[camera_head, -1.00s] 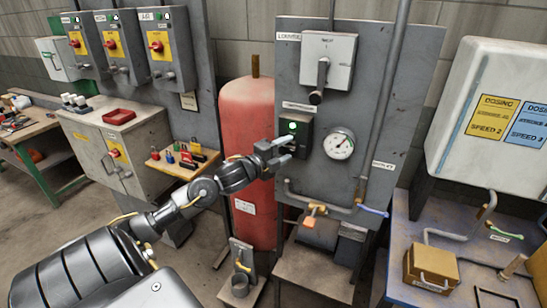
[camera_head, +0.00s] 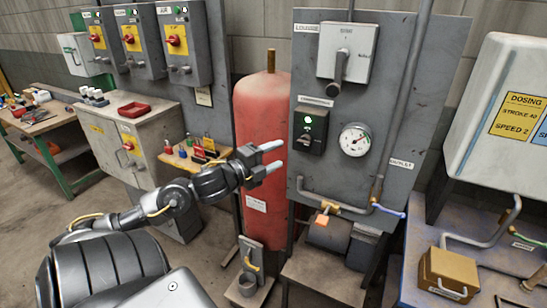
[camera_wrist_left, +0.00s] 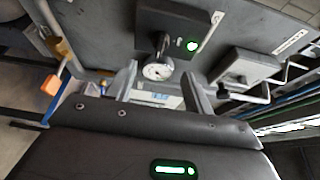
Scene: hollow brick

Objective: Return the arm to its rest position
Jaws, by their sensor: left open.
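My left gripper (camera_head: 270,160) is open and empty in the head view, in front of the red tank (camera_head: 262,110) and left of the grey panel (camera_head: 390,110). It is apart from the black control box (camera_head: 311,130) with its lit green light. In the left wrist view the two fingers of my left gripper (camera_wrist_left: 160,88) point at the panel, with nothing between them that they hold. The box (camera_wrist_left: 175,28) with the green light and the round gauge (camera_wrist_left: 157,71) show beyond the fingers. My right gripper is not in view.
A blue bench (camera_head: 420,285) with a brass-coloured box (camera_head: 447,275) stands at the right. A grey cabinet (camera_head: 120,150) and a small wooden shelf with padlocks (camera_head: 195,160) stand at the left. Pipes with an orange-handled valve (camera_head: 322,221) run low on the panel.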

